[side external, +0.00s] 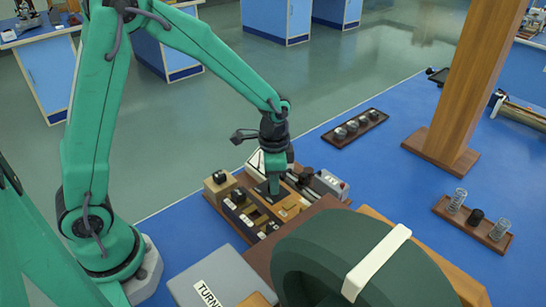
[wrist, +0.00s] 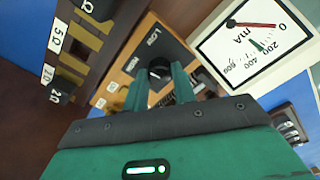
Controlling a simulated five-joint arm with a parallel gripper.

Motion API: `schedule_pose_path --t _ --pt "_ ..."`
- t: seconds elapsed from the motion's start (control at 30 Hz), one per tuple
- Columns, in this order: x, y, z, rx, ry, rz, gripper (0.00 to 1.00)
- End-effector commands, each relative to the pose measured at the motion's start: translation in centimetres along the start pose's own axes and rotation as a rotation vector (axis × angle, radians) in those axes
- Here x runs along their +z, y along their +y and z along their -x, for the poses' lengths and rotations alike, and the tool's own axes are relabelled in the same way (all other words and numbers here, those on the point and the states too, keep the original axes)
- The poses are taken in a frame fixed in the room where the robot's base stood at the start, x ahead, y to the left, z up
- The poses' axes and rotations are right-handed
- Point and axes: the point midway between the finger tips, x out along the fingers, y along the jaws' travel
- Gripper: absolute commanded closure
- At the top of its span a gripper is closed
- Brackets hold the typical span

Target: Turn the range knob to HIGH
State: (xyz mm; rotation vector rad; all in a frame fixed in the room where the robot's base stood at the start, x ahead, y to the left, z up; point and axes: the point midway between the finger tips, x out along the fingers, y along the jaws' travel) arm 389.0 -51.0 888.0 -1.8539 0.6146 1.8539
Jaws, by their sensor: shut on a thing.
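The range knob (wrist: 158,72) is a dark knob on a black plate (wrist: 146,45) set on a wooden box. In the wrist view, the word LOW is readable on the plate, and another label beside it is blurred. My gripper (wrist: 160,76) has its two green fingers on either side of the knob, shut on it. I cannot tell which mark the knob points to. In the side external view, my gripper (side external: 275,184) points down over the apparatus, and its fingers hide the knob.
A white mA meter (wrist: 254,42) with a red needle near 0 is beside the knob box. A resistor box (wrist: 80,40) with ohm labels is on the other side. A large dark green ring (side external: 340,262) stands in the foreground. A wooden post (side external: 468,90) is at right.

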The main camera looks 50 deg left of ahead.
Motion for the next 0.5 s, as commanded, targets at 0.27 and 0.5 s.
schedule_pose_path --t 0.27,0.5 --pt "0.01 -0.02 0.08 0.0 0.0 0.238 0.96" --pt "0.01 -0.03 0.09 0.0 0.0 0.374 0.96"
